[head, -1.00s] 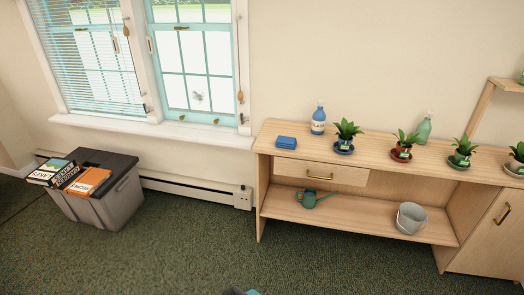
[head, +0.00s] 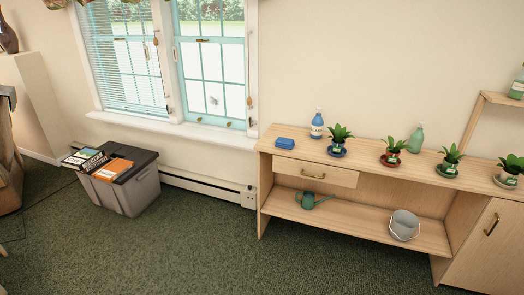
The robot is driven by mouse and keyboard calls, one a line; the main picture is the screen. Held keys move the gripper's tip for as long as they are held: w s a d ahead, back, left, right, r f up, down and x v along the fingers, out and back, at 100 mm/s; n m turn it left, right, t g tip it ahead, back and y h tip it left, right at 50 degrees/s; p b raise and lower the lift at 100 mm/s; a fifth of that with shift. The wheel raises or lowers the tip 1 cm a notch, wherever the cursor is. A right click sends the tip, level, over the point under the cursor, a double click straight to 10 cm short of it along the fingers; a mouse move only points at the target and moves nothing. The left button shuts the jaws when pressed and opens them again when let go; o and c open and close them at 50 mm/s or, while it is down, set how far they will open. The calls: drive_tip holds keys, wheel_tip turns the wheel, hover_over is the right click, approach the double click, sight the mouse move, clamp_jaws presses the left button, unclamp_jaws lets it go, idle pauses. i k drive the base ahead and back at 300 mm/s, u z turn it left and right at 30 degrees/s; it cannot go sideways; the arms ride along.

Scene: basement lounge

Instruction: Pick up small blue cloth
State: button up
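The small blue cloth (head: 284,143) looks like a folded blue block. It lies on the left end of the wooden shelf unit's top (head: 350,168), to the left of a blue spray bottle (head: 317,126) and a potted plant on a blue saucer (head: 338,141). Nothing covers it. My gripper does not show in the head view.
More potted plants (head: 393,146) and a green bottle (head: 416,138) stand along the top. A watering can (head: 312,200) and a metal bucket (head: 404,225) sit on the lower shelf. A grey bin (head: 128,190) with books stands left. The green carpet (head: 200,250) in front is clear.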

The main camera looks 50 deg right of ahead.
sight(288, 143)
drive_tip(key=z, duration=0.1)
drive_tip(key=k, duration=0.1)
drive_tip(key=u, duration=0.35)
drive_tip(key=i, duration=2.2)
drive_tip(key=z, duration=0.65)
drive_tip(key=i, duration=0.65)
drive_tip(key=z, duration=0.95)
drive_tip(key=i, duration=0.7)
drive_tip(key=z, duration=0.3)
